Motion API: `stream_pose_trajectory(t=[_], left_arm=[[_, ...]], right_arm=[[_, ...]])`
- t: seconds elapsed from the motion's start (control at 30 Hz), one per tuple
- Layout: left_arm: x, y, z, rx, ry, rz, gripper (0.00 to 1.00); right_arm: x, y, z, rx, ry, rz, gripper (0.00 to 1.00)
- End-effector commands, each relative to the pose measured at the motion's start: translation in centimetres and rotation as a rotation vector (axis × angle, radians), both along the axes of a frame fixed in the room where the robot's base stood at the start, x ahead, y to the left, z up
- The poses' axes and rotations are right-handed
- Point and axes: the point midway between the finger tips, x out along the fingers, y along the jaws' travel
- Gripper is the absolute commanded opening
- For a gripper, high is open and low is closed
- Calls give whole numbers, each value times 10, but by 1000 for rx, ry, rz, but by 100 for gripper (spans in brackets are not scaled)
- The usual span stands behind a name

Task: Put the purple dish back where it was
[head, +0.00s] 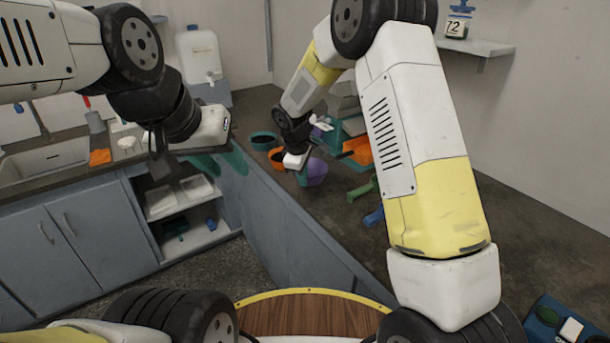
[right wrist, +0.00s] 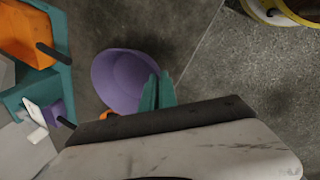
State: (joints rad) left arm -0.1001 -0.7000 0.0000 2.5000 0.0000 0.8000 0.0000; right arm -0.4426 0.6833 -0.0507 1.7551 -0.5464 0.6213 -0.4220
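The purple dish (head: 316,174) is at the counter's front edge in the head view, just right of my right gripper (head: 301,172). In the right wrist view the purple dish (right wrist: 122,78) shows its hollow side, and the teal fingers of my right gripper (right wrist: 157,92) sit close together at its rim, one on each side. The gripper looks shut on the rim. I cannot tell whether the dish touches the counter. My left gripper (head: 221,161) is open and empty, its teal fingers spread in front of the counter at the left.
A teal bowl (head: 262,141) and an orange bowl (head: 277,158) stand left of the purple dish. A teal rack with an orange scoop-like part (head: 358,150) is to the right, partly behind my arm. A green piece (head: 362,189) and a blue piece (head: 374,216) lie nearer on the counter.

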Motion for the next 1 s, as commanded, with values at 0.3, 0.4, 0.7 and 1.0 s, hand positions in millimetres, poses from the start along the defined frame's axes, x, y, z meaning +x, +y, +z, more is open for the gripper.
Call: stream_pose_trajectory(t=[0.3, 0.4, 0.7, 1.0], left_arm=[[0, 0, 0, 0, 0, 0, 36], [0, 0, 0, 0, 0, 0, 36], [0, 0, 0, 0, 0, 0, 36], [0, 0, 0, 0, 0, 0, 36]], right_arm=[[5, -2, -36, -1, 2, -1, 0], [5, -2, -36, -1, 0, -1, 0], [5, -2, -38, -1, 0, -1, 16], [5, -2, -38, -1, 0, -1, 25]])
